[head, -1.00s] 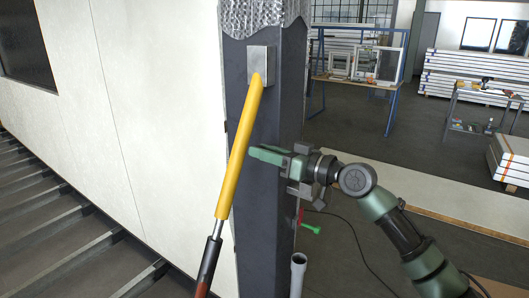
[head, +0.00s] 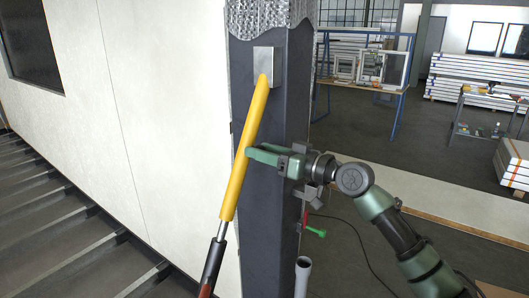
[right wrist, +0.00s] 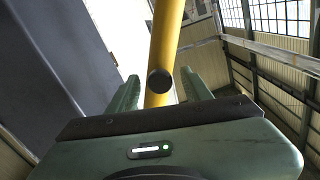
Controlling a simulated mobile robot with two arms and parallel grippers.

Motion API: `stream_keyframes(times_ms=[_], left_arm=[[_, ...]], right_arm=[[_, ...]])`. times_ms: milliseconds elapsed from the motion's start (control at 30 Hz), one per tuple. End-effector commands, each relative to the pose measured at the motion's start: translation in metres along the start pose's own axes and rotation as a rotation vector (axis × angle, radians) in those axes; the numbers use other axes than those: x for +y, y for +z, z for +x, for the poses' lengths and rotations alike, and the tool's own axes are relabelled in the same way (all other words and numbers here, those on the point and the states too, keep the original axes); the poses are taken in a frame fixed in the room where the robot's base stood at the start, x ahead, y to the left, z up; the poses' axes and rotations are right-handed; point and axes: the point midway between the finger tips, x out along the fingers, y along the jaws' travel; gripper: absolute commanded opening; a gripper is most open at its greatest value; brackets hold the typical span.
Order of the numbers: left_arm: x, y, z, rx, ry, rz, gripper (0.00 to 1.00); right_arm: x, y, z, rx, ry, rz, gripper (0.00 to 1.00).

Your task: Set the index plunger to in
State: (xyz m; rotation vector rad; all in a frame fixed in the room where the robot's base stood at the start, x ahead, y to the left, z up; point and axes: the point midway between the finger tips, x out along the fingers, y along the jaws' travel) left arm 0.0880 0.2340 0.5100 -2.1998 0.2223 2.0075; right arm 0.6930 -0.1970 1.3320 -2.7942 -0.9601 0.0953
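A yellow tube (head: 247,150) leans up against a dark post, with a grey rod and dark lower part below it. In the right wrist view the yellow tube (right wrist: 165,35) runs upright behind a round black knob (right wrist: 160,80), which looks like the index plunger's head; whether it is in or out I cannot tell. My right gripper (head: 249,154) is at the tube's middle, coming from the right. In the right wrist view its two green fingers (right wrist: 160,90) are apart, one on each side of the knob. The knob is hidden in the head view. My left gripper is not in view.
The dark post (head: 265,190) stands close behind the tube, with a metal plate (head: 267,66) at the tube's top. A green-handled part (head: 316,232) and a grey pipe (head: 302,275) are below my right gripper. A white wall panel (head: 165,120) is left.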

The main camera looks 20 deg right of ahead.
Motion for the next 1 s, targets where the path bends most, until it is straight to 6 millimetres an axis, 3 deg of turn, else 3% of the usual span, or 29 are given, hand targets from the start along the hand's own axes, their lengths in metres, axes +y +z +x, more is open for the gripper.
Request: stream_keyframes(times_ms=[267, 500, 700, 1000], left_arm=[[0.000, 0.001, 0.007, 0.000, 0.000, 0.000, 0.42], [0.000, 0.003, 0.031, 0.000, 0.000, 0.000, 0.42], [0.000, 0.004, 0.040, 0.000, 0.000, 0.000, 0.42], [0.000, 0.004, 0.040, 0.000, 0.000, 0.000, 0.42]], right_arm=[[0.002, 0.003, -0.010, 0.000, 0.001, -0.001, 0.49], [0.002, 0.006, -0.050, -0.002, 0.002, -0.003, 0.49], [0.001, 0.003, -0.073, -0.002, 0.001, -0.001, 0.49], [0.000, 0.001, -0.076, -0.001, -0.001, 0.001, 0.49]])
